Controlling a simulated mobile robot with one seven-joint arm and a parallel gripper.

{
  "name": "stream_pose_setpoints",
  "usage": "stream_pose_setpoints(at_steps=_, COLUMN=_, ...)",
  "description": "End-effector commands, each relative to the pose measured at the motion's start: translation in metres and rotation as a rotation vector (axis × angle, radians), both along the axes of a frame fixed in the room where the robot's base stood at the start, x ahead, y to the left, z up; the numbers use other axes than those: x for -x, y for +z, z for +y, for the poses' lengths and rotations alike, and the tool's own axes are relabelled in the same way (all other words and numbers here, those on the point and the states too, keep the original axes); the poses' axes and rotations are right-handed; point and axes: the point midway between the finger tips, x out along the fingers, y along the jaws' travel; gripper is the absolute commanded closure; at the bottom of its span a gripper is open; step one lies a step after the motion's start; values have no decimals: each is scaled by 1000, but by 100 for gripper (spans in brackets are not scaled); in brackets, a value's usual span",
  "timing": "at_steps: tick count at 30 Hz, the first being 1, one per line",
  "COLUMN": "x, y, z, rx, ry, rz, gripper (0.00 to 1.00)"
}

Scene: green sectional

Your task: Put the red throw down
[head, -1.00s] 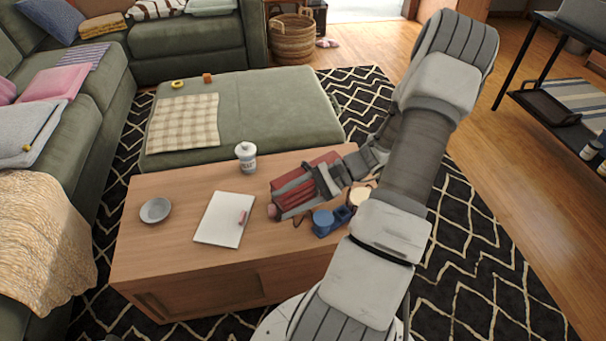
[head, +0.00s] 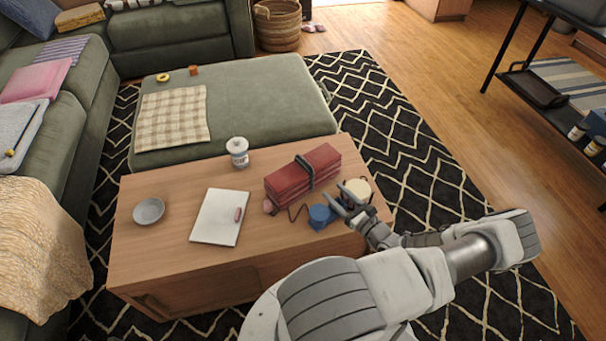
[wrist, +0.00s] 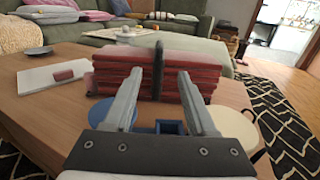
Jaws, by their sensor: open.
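The red throw (head: 302,173) is a folded, layered bundle with a dark band around it. It rests on the wooden coffee table (head: 173,247), near the table's right end. My gripper (head: 347,207) is open and empty, at the near right side of the throw and apart from it. In the wrist view the throw (wrist: 150,75) lies beyond the two spread fingers of my gripper (wrist: 156,100), with the dark band upright between them.
Close to the throw are a blue object (head: 321,216) and a round cream-topped item (head: 356,189). A white jar (head: 238,152), a white notepad (head: 219,217) and a grey bowl (head: 149,210) are also on the table. A green ottoman (head: 255,105) stands behind it.

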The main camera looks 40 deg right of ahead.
Motion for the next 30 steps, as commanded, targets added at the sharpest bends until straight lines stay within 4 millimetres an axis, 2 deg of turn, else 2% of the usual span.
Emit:
stream_pose_setpoints(at_steps=12, x=-88, y=-2, z=-9, rx=1, ry=5, rz=-2, gripper=43)
stream_pose_setpoints(at_steps=15, x=-102, y=-1, z=-10, rx=1, ry=6, rz=-1, gripper=43)
stream_pose_setpoints(at_steps=23, x=-120, y=-1, z=-13, rx=1, ry=5, rz=-2, gripper=43)
stream_pose_setpoints(at_steps=30, x=-155, y=2, z=-17, rx=3, ry=6, rz=-1, gripper=43)
